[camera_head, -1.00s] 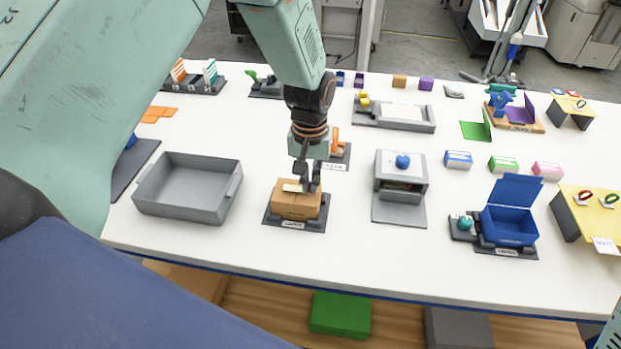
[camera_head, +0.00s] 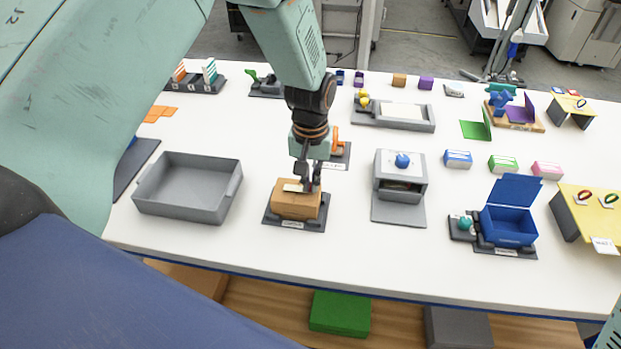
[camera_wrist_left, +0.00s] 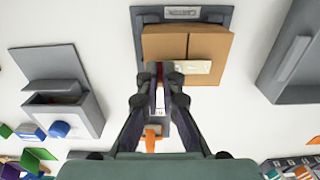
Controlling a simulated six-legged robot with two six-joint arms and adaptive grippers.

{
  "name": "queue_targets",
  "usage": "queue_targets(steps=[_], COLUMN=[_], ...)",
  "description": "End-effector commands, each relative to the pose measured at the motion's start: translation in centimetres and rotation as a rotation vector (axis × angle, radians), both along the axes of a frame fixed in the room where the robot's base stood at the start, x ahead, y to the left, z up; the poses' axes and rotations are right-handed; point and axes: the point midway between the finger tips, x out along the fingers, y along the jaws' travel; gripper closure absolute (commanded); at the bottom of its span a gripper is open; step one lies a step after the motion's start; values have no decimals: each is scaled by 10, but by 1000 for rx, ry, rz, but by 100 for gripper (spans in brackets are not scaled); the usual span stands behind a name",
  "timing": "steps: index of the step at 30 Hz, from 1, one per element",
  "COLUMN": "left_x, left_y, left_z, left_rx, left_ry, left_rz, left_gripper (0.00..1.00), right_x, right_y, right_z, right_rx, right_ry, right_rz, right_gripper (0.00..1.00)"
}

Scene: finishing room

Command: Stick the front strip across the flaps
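A brown cardboard box (camera_head: 297,209) sits on a dark base (camera_head: 312,226) with a label, on the white table. In the left wrist view the box (camera_wrist_left: 212,47) shows two top flaps meeting at a seam. A cream strip (camera_wrist_left: 193,67) lies at the box's near edge and spans the seam; it also shows in the head view (camera_head: 292,188). My left gripper (camera_head: 309,186) points down at the box, its fingertips (camera_wrist_left: 159,70) beside the strip's left end in the wrist view. The fingers are close together; their grip on the strip is unclear. My right gripper is out of view.
A grey tray (camera_head: 187,207) stands left of the box. A grey unit with a blue knob (camera_head: 402,160) and an open blue box (camera_head: 508,226) stand to the right. Bare table lies in front of the box.

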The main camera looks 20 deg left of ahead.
Motion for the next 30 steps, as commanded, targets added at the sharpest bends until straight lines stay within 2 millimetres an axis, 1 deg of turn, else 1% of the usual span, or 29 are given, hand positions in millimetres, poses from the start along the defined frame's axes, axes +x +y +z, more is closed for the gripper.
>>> queue_targets(steps=[30], left_x=[-1], left_y=[0], left_z=[-9], left_rx=[0], left_ry=[2], left_rz=[0], left_gripper=[100], right_x=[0], right_y=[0], right_z=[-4], right_rx=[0], right_ry=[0], right_rz=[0], right_gripper=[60])
